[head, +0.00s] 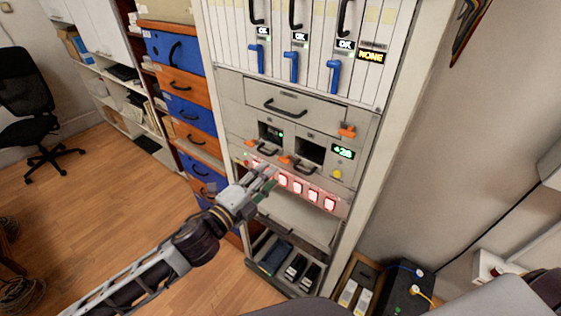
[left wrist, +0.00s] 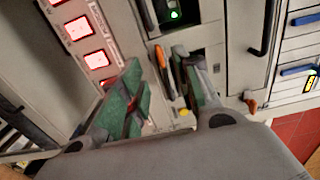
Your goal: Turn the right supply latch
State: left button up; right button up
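The right supply latch is an orange lever (head: 285,158) below the left edge of the right supply bay (head: 310,150), beside a dark handle (head: 303,166). It also shows in the left wrist view (left wrist: 161,60), upright between my finger pads. My left gripper (head: 268,174) is in front of the rack, just below and left of the latch in the head view. In the left wrist view its green-padded fingers (left wrist: 158,68) are apart, on either side of the latch; I cannot tell whether they touch it. My right gripper is not in view.
Another orange latch (head: 249,142) sits by the left supply bay, and one (head: 347,131) by the drawer above. Red-lit switches (head: 298,187) run just under the bays. A yellow button (head: 337,173) is to the right. Blue levers (head: 291,68) hang higher up.

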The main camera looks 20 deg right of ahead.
aim_at(287, 158)
pick_arm(q)
jog(key=p+x, duration=0.1)
jog(key=x, duration=0.6)
dwell(0.3)
grip_shut()
